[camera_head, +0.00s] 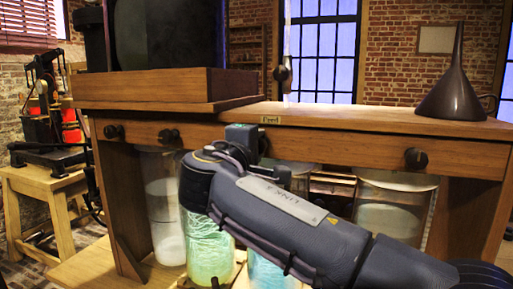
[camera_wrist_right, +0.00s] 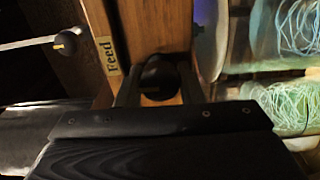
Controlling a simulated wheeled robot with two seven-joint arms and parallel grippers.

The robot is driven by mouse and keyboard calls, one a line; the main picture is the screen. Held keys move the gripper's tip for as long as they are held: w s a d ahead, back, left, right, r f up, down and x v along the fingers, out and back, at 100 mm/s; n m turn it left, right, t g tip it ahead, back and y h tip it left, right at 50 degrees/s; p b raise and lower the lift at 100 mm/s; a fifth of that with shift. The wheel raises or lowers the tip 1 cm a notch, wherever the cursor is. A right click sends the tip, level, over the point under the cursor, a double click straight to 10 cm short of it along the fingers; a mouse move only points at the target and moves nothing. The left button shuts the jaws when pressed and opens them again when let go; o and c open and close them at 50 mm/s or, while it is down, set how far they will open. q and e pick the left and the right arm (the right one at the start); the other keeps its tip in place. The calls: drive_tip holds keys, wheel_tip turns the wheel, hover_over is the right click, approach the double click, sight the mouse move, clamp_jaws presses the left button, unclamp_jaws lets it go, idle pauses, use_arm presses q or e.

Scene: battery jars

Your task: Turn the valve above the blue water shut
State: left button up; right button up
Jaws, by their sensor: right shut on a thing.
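A row of dark valve knobs runs along the front rail of the wooden bench. The jar of blue water (camera_head: 268,272) stands under the rail, partly hidden behind my right arm. My right gripper (camera_head: 262,143) is at the rail above that jar. In the right wrist view its two fingers (camera_wrist_right: 159,80) are shut on a round black valve knob (camera_wrist_right: 160,72), one finger on each side. The arm and gripper hide most of this knob in the head view. My left gripper is not in view.
Other knobs are on the rail at the left (camera_head: 114,131), (camera_head: 168,135) and right (camera_head: 416,158). A green jar (camera_head: 208,245), a white jar (camera_head: 165,215) and a pale jar (camera_head: 392,215) stand below. A dark funnel (camera_head: 457,85) sits on the bench top.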

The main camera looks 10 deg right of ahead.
drive_tip(key=o, duration=1)
